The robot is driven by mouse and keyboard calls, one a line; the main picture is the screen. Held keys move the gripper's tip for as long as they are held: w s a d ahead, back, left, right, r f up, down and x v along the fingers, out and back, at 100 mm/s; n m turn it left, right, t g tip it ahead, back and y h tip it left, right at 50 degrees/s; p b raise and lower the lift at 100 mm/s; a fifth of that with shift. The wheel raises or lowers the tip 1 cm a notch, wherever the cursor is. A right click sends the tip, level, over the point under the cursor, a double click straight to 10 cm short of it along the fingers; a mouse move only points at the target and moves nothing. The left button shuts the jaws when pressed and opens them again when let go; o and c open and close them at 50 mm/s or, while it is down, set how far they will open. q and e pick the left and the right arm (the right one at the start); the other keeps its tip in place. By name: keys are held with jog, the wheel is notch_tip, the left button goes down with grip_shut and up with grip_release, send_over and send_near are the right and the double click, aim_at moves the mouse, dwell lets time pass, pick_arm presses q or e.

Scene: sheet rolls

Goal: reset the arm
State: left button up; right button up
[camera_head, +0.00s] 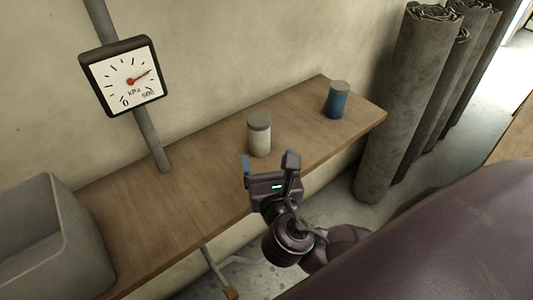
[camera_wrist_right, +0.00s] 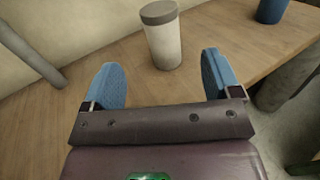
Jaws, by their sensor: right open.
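My right gripper (camera_head: 269,163) is open and empty, above the front edge of the wooden table. Its two blue fingertips (camera_wrist_right: 160,86) stand wide apart in the right wrist view. A white can with a grey lid (camera_head: 259,137) stands upright on the table just beyond the fingers, not between them. It also shows in the right wrist view (camera_wrist_right: 164,42), past the fingertips and between their lines. A blue can with a grey lid (camera_head: 337,101) stands upright farther right; part of it shows in the right wrist view (camera_wrist_right: 271,10). My left gripper is not in view.
The wooden table (camera_head: 190,205) runs along the wall, with bare room around the cans. A grey bin (camera_head: 40,240) stands at its left end. A pressure gauge (camera_head: 124,75) on a grey pipe is behind. Several tall grey rolls (camera_head: 408,100) stand right.

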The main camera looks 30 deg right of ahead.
dwell(0.5)
jog(key=s+d+f+m+g+y, duration=0.3)
jog(key=s+f+m+g, duration=0.45)
jog(key=m, duration=0.85)
jog(key=s+d+f+m+g+y, duration=0.2)
jog(key=s+d+f+m+g, duration=0.3)
jog(key=s+m, duration=0.75)
jog(key=w+a+f+m+t+y, duration=0.1)
jog(key=w+f+m+t, duration=0.1)
jog(key=w+f+t, duration=0.5)
jog(key=w+f, duration=0.4)
jog(key=shift+a+f, duration=0.15)
jog(key=shift+f, duration=0.1)
